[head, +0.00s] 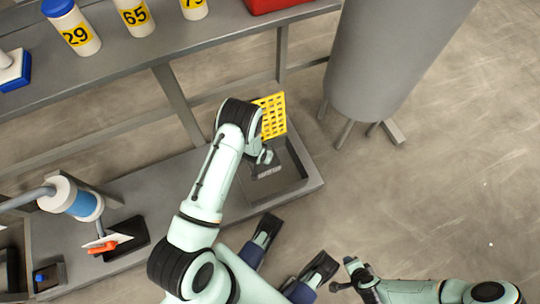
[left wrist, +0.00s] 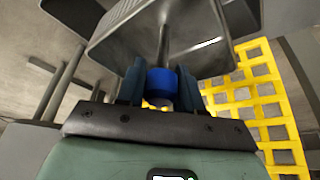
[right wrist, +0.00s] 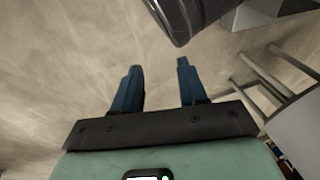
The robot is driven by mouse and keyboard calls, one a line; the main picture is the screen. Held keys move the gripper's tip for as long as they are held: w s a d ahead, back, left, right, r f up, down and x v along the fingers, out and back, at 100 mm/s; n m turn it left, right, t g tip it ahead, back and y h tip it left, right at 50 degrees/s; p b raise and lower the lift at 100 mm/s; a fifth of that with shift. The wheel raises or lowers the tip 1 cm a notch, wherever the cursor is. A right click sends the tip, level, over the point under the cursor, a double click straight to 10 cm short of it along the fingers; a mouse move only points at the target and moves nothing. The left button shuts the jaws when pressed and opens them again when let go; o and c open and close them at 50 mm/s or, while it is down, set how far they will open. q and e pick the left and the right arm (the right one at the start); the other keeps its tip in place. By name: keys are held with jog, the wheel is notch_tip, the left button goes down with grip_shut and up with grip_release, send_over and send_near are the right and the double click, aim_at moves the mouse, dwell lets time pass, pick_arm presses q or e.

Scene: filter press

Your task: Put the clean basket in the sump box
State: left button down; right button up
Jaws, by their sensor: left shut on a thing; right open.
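A yellow grid basket (head: 272,115) is beside my left wrist in the head view, at the back edge of the grey sump box (head: 298,190) on the low shelf. It also fills the right of the left wrist view (left wrist: 262,110). My left gripper (left wrist: 160,75) is shut on a blue grip (left wrist: 160,82). A grey rod runs from the grip towards a grey box. Bits of yellow show just behind the grip, but I cannot tell how it joins the basket. In the head view these fingers are hidden. My right gripper (head: 297,238) is open and empty.
A large grey tank (head: 385,55) stands on legs right of the bench (head: 150,60). Numbered bottles (head: 72,30) and a red box (head: 272,4) are on the bench top. A blue-and-white fitting (head: 78,198) and an orange piece (head: 102,248) sit left. Floor at right is free.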

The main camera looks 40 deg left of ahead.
aim_at(264, 166)
pick_arm(q)
notch_tip(264, 166, down, 12)
jog(key=b, duration=0.3)
jog(key=shift+f+b, duration=0.1)
jog(key=shift+b, duration=0.3)
notch_tip(264, 166, down, 4)
jog(key=shift+r+b, duration=0.1)
jog(key=shift+b, duration=0.7)
jog(key=shift+f, duration=0.4)
pick_arm(e)
jog(key=s+d+f+g, duration=0.1)
jog(key=s+f+g, duration=0.3)
jog(key=s+f, duration=0.4)
jog(key=s, duration=0.4)
jog(key=shift+d+f+m+g, duration=0.2)
jog(key=shift+d+m+g, duration=0.1)
jog(key=shift+m, duration=0.1)
pick_arm(q)
jog(key=shift+f, duration=0.2)
jog(key=c, duration=0.7)
grip_release()
jog(key=shift+r, duration=0.15)
